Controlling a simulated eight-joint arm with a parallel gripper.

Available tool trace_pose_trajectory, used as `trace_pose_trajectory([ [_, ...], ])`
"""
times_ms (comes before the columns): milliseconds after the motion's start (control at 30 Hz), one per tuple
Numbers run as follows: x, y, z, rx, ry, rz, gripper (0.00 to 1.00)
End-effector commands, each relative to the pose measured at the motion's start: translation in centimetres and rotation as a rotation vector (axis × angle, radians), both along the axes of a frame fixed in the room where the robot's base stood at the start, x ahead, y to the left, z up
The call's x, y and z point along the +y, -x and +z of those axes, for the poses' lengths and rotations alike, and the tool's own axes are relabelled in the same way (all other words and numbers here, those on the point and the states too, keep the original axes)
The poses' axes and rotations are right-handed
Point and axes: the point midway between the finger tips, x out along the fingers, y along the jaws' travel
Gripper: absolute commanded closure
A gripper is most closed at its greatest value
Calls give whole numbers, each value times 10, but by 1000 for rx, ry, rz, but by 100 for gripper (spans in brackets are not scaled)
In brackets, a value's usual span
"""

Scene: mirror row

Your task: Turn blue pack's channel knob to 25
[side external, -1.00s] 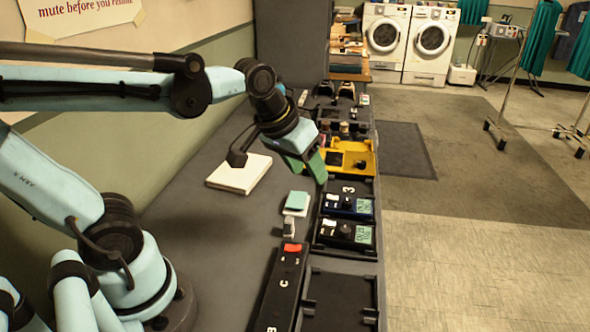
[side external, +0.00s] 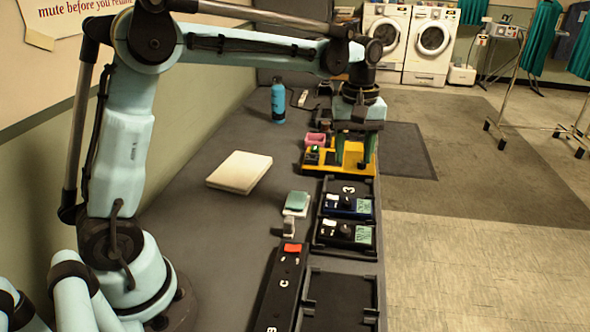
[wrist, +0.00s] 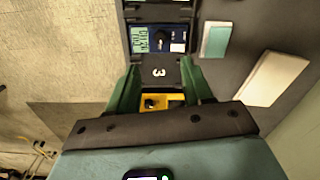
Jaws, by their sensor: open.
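The blue pack (side external: 348,206) lies in a black tray right of the table's middle in the side external view, just beyond a black pack (side external: 343,235). It also shows at the top of the wrist view (wrist: 160,32), with a pale green display (wrist: 141,39), a dark round channel knob (wrist: 161,38) and a white patch. The display digits are too small to read surely. My gripper (side external: 354,155) is open and points down over the yellow tray (side external: 312,170), beyond the blue pack and apart from it. Its green fingers (wrist: 160,75) also show in the wrist view, with nothing between them.
A tray marked 3 (side external: 346,188) holds the packs. A white book (side external: 240,171), a small green-topped block (side external: 297,202) and a long black strip marked B and C (side external: 284,285) lie to the left. A blue bottle (side external: 278,102) stands farther back. An empty tray (side external: 342,292) is nearest.

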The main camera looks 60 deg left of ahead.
Motion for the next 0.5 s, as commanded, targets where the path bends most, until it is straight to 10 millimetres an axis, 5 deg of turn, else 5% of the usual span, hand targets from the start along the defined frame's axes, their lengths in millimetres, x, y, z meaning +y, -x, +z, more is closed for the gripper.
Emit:
trace_pose_trajectory([
  [500, 0, 0, -80, -2, 0, -3, 50],
])
